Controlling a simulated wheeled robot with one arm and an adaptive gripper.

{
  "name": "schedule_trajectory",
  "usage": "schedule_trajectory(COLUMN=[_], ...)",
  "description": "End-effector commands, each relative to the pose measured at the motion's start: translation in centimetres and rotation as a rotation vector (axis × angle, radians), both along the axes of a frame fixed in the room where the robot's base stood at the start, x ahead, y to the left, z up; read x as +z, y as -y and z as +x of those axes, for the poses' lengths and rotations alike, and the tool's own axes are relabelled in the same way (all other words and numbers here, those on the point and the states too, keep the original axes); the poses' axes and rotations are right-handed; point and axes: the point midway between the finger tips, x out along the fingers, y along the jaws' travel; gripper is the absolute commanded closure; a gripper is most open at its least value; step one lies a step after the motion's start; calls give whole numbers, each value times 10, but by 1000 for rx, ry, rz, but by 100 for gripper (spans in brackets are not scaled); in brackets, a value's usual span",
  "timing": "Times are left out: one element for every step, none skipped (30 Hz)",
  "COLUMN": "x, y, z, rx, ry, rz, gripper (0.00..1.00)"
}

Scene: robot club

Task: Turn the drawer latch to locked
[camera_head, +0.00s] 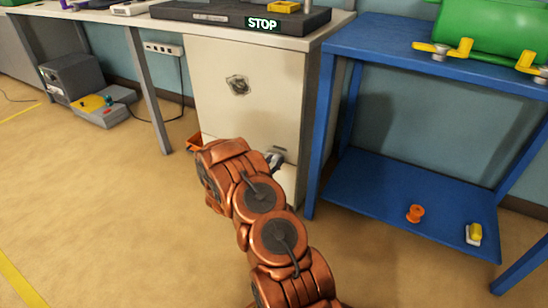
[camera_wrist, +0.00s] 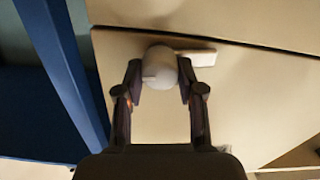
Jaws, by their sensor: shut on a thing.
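The drawer latch (camera_wrist: 160,62) has a round pale grey knob in the wrist view. A short light bar (camera_wrist: 203,58) shows just to the right of the knob, lying roughly level in that view; whether it is part of the latch, I cannot tell. My gripper (camera_wrist: 160,75) is shut on the knob, with one dark finger on each side. In the head view my gripper (camera_head: 275,159) is at the lower right of the cream cabinet (camera_head: 225,60), and my arm largely hides the latch there. The cabinet front (camera_wrist: 245,90) fills much of the wrist view.
A blue table (camera_head: 345,45) with a lower shelf stands close to the cabinet's right side. An orange spool (camera_head: 415,213) and a small yellow-and-white item (camera_head: 474,234) lie on that shelf. A lit STOP sign (camera_head: 262,24) is above the cabinet. Open floor lies to the left.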

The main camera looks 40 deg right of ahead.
Motion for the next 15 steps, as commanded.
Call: schedule_trajectory(x=[7,7,7,6,6,7,7,7,6,6,6,6,6,7,7], y=[-1,-1,0,0,-1,-1,-1,0,0,-1,-1,0,0,-1,-1], z=[0,0,-1,-1,-1,0,0,0,0,0,0,0,1,1,1], rx=[0,1,0,-1,0,0,0,-1,0,0,0,-1,-1,0,0], ry=[-29,-48,-76,-97,-117,-145,-165,-187,-215,-238,-261,-292,-317,-344,-379], rz=[-8,-14,-22,-28,-34,-43,-49,-56,-65,-71,-78,-88,-96,-104,-116], gripper=[97,97,97,97,97,97,97,97,97,97,97,97,97,97,97])
